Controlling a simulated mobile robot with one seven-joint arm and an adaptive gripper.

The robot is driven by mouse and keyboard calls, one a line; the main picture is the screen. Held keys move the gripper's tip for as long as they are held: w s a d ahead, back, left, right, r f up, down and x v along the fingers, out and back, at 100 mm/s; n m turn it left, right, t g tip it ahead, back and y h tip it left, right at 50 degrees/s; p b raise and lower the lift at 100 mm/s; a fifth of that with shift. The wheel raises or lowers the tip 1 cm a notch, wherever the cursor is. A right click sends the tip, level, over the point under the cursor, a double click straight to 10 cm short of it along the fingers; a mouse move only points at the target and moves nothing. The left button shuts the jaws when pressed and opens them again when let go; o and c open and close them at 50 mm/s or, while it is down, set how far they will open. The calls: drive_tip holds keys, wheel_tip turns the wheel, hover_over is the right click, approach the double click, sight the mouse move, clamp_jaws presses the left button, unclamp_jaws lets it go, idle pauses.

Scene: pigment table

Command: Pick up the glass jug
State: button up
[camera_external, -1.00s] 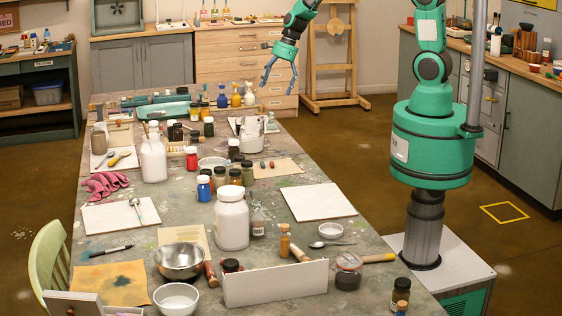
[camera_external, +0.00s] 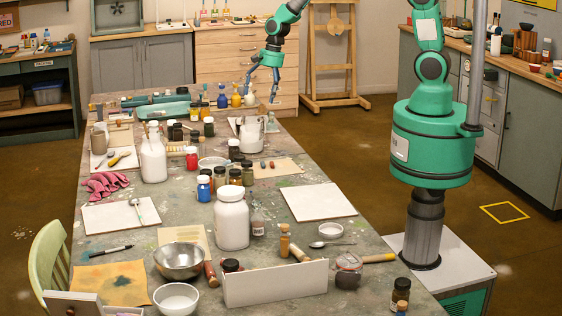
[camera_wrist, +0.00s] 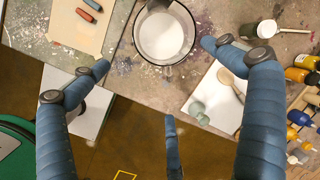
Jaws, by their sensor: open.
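The glass jug (camera_external: 252,130) stands upright near the far right part of the long table, with pale contents. In the wrist view the jug (camera_wrist: 165,36) is seen from above as a round rim with white inside, at the top centre. My gripper (camera_external: 262,88) is above and slightly beyond the jug in the external view, its fingers pointing down. In the wrist view my gripper (camera_wrist: 157,62) has its blue fingers spread wide and empty. The jug lies toward the far side of the fingers and is not between them.
A white board (camera_wrist: 222,95) with a brush lies close to the jug. Yellow (camera_external: 236,97) and blue (camera_external: 222,98) bottles stand to its left. A tan sheet with pastel sticks (camera_wrist: 82,22) is near. The table edge and open floor (camera_wrist: 130,140) lie beneath my fingers.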

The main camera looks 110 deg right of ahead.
sight(249, 135)
drive_tip(key=w+n, duration=0.1)
drive_tip(key=n, duration=0.3)
drive_tip(key=w+a+f+n+g+h, duration=0.1)
drive_tip(key=w+n, duration=0.1)
drive_tip(key=n, duration=0.2)
drive_tip(key=w+a+f+n, duration=0.1)
drive_tip(key=w+n, duration=0.1)
drive_tip(key=n, duration=0.3)
drive_tip(key=shift+a+g, duration=0.2)
drive_tip(key=shift+g, duration=0.1)
drive_tip(key=shift+f, duration=0.1)
drive_tip(key=shift+w+d+f+b, duration=0.1)
drive_tip(key=shift+f+b, duration=0.05)
drive_tip(key=shift+f, duration=1.25)
drive_tip(key=shift+w+d+f+b, duration=0.15)
drive_tip(key=shift+f, duration=1.3)
drive_tip(key=shift+w+d+f+b, duration=0.1)
drive_tip(key=shift+f+b, duration=0.05)
drive_tip(key=shift+f, duration=1.25)
drive_tip(key=shift+w+d+f+b, duration=0.1)
drive_tip(key=shift+w+f+b, duration=0.1)
drive_tip(key=shift+f, duration=0.65)
drive_tip(key=shift+w+d+f+b, duration=0.1)
drive_tip(key=shift+f+b, duration=0.05)
drive_tip(key=shift+f, duration=0.7)
drive_tip(key=shift+w+f+b, duration=0.15)
drive_tip(key=shift+f+b, duration=0.05)
drive_tip(key=shift+f, duration=0.65)
